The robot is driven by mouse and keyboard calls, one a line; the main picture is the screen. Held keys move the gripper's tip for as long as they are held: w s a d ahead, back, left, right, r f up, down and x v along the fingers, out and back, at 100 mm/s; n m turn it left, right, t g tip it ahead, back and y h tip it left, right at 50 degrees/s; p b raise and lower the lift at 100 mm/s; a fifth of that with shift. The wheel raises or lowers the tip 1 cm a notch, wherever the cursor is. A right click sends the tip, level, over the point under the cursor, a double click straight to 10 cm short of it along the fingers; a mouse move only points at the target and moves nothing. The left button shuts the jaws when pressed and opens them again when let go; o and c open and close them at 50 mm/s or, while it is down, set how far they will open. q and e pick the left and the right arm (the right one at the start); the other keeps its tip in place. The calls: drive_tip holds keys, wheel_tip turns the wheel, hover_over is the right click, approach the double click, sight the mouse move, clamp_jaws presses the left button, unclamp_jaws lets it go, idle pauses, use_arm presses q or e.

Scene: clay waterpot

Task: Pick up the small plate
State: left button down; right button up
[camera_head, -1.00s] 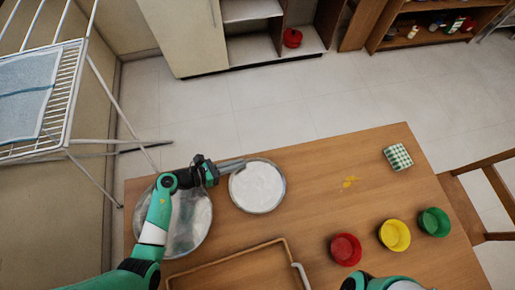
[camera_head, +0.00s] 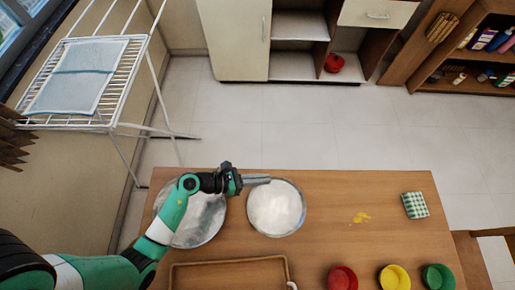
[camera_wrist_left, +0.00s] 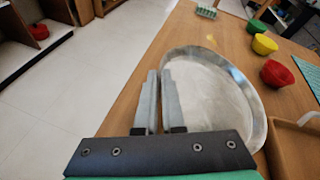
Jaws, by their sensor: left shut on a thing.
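The small plate (camera_head: 276,214) is a round metal dish with a pale whitish face and a shiny rim, near the table's back edge. It also shows in the left wrist view (camera_wrist_left: 208,98), to the right of the fingers. My left gripper (camera_head: 263,180) reaches its back left rim from the left. In the left wrist view the fingers (camera_wrist_left: 159,88) are close together and shut on the rim of the small plate. I cannot tell whether the plate is off the table. My right gripper is not in view.
A larger metal plate (camera_head: 208,224) lies under my left arm. A wooden tray (camera_head: 228,262) is at the front. Red (camera_head: 341,279), yellow (camera_head: 394,279) and green (camera_head: 438,278) bowls stand front right. A checked green item (camera_head: 415,205) lies back right. The table middle right is mostly clear.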

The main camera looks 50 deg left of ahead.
use_arm(q)
drive_tip(key=s+d+r+p, duration=0.1)
drive_tip(key=d+r, duration=0.1)
drive_tip(key=d, duration=0.1)
drive_tip(key=d+r+p, duration=0.2)
drive_tip(key=d, duration=0.1)
drive_tip(key=s+d+r+p, duration=0.1)
drive_tip(key=d+r, duration=0.1)
drive_tip(key=d, duration=0.1)
drive_tip(key=shift+s+d, duration=0.25)
drive_tip(key=shift+s, duration=0.1)
drive_tip(key=shift+s+d+p, duration=0.1)
drive_tip(key=shift+d+p, duration=0.2)
drive_tip(key=shift+d, duration=0.1)
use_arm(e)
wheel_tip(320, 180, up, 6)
